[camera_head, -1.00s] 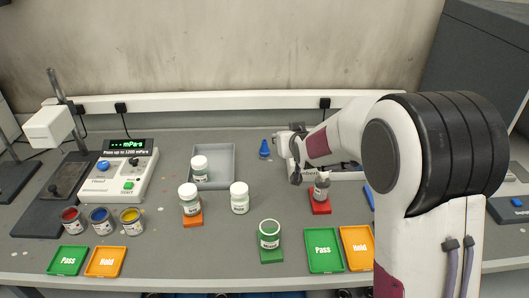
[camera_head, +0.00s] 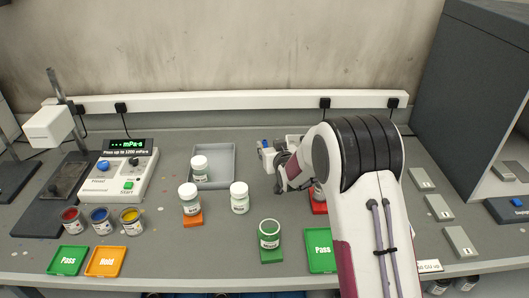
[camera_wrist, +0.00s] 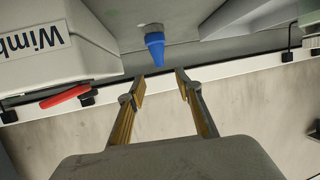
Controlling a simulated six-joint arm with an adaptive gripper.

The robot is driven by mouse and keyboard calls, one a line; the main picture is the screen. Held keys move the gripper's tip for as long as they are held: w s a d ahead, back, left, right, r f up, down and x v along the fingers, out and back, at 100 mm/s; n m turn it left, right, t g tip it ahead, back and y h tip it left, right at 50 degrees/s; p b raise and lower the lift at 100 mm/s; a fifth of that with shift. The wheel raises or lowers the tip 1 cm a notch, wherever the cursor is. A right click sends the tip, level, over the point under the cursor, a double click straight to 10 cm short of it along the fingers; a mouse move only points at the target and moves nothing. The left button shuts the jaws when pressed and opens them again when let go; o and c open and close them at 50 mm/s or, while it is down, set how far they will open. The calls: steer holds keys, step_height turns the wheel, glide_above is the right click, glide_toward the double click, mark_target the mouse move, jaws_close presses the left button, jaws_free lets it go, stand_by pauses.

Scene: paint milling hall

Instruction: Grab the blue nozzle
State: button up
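The blue nozzle (camera_wrist: 155,46) shows in the wrist view just beyond my fingertips and between their lines, standing on the grey bench with its narrow end towards my gripper. My gripper (camera_wrist: 161,82) is open, with a clear gap between its two fingers and nothing in it. In the head view my gripper (camera_head: 268,152) is at the back middle of the bench, and it largely hides the nozzle; only a small blue bit shows there.
A grey tray (camera_head: 231,168) holding a white jar stands left of my gripper. A white device (camera_wrist: 60,45) is left in the wrist view. The wall rail (camera_head: 220,101) runs behind.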

mark_target(265, 142)
steer(key=shift+x, duration=1.3)
steer(key=shift+f+x, duration=0.1)
steer(key=shift+x, duration=1.2)
steer(key=shift+f+x, duration=0.15)
steer(key=shift+x, duration=1.15)
steer(key=shift+s, duration=0.1)
jaws_close()
